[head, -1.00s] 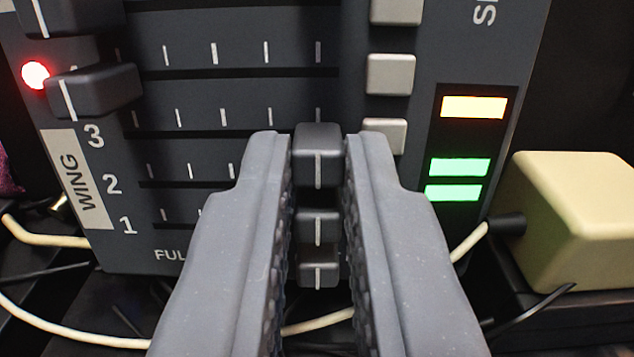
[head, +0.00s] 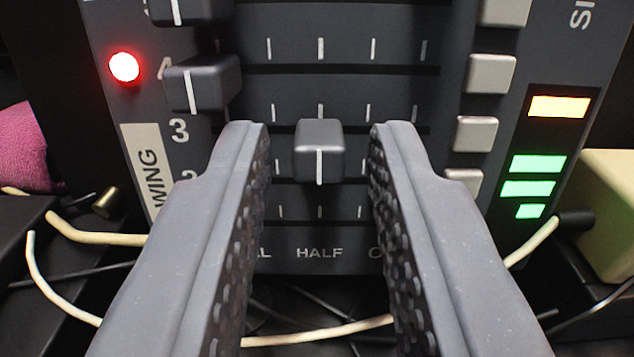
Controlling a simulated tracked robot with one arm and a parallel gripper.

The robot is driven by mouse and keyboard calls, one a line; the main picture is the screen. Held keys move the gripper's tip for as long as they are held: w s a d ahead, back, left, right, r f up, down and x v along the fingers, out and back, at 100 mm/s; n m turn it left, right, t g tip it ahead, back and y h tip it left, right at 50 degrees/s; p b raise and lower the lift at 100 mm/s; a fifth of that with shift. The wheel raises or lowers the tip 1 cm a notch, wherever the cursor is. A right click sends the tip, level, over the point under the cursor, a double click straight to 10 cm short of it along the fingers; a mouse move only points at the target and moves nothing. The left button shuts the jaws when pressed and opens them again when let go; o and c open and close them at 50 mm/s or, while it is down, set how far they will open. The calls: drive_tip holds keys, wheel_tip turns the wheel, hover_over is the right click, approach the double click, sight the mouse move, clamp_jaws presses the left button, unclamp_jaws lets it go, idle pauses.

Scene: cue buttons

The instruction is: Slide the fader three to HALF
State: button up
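The dark grey knob of fader three (head: 320,150) stands between the fingers of my gripper (head: 318,140). Its white line is in line with a tick mark above it and with the printed word HALF (head: 319,253) below. My gripper is open, with a gap on each side of the knob. The figure 3 (head: 179,130) shows left of the left finger. The knobs of faders one and two are not visible; the right finger covers part of their rows.
The fader four knob (head: 203,87) sits at the left end of its row, beside a lit red lamp (head: 124,67). Another knob (head: 192,10) is above it. Pale square buttons (head: 491,74) and lit orange and green bars (head: 538,163) are on the right. Cables (head: 318,333) lie below.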

drive_tip(key=shift+o, duration=0.4)
drive_tip(key=s+d+p, duration=0.1)
drive_tip(key=s, duration=1.2)
drive_tip(key=shift+s+p, duration=0.3)
drive_tip(key=shift+s, duration=0.1)
drive_tip(key=shift+f, duration=0.1)
drive_tip(key=w+d+r+g+y+p, duration=0.1)
drive_tip(key=w+d+r+y, duration=0.15)
drive_tip(key=r, duration=0.85)
drive_tip(key=w+d+r+g+y+p, duration=0.1)
drive_tip(key=w+d+r, duration=0.2)
drive_tip(key=r, duration=0.8)
drive_tip(key=s+d+r+h, duration=0.1)
drive_tip(key=s+d+r, duration=0.2)
drive_tip(key=d+r, duration=0.3)
drive_tip(key=s+d+r+h, duration=0.2)
drive_tip(key=s+d+r, duration=0.2)
drive_tip(key=d+r, duration=0.3)
drive_tip(key=s+d+r+h+p, duration=0.1)
drive_tip(key=s+d+r, duration=0.2)
drive_tip(key=d+r, duration=0.3)
drive_tip(key=shift+s+d+r+m+g+h, duration=0.3)
drive_tip(key=shift+s+d+m+h, duration=0.1)
drive_tip(key=shift+d, duration=0.8)
